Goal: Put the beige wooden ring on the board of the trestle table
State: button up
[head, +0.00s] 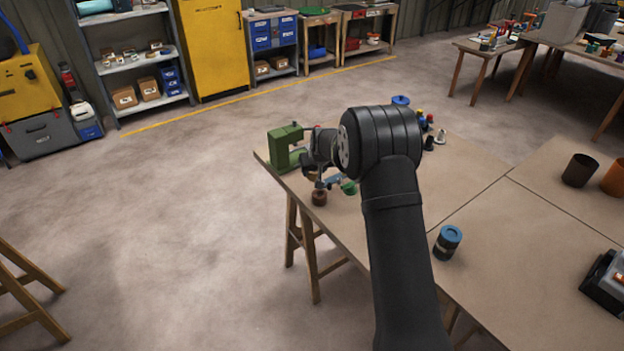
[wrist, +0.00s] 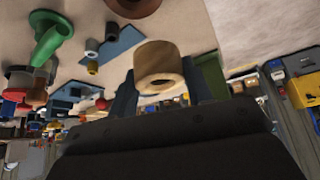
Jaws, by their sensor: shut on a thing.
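The beige wooden ring (wrist: 172,60) shows in the wrist view, upright between the two dark fingers of my gripper (wrist: 163,88). My gripper is shut on it. In the head view my gripper (head: 318,174) hangs near the far left corner of the trestle table's board (head: 490,215), close to its left edge; the ring is small and hard to make out there. The bare board also shows in the wrist view (wrist: 190,25). I cannot tell how high the ring is above the board.
A brown round piece (head: 319,197) sits near the board's left edge. A green piece (head: 349,188) is close by. A dark blue-topped can (head: 448,241) stands right of my arm. The board's middle is largely clear.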

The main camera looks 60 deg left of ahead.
aim_at(308, 177)
jog(key=shift+s+a+f, duration=0.4)
jog(key=shift+a+f, duration=0.05)
jog(key=shift+a, duration=0.15)
jog(key=shift+s+a+f, duration=0.4)
jog(key=shift+a+f, duration=0.05)
jog(key=shift+a, duration=0.15)
jog(key=shift+f, duration=1.95)
jog(key=shift+f, duration=0.1)
jog(key=o, duration=1)
jog(key=shift+f, duration=0.1)
jog(key=shift+d+r, duration=0.1)
jog(key=shift+r, duration=0.3)
jog(key=v, duration=1.1)
jog(key=shift+s+d+r, duration=0.15)
jog(key=shift+d+r, duration=0.05)
jog(key=shift+f, duration=0.1)
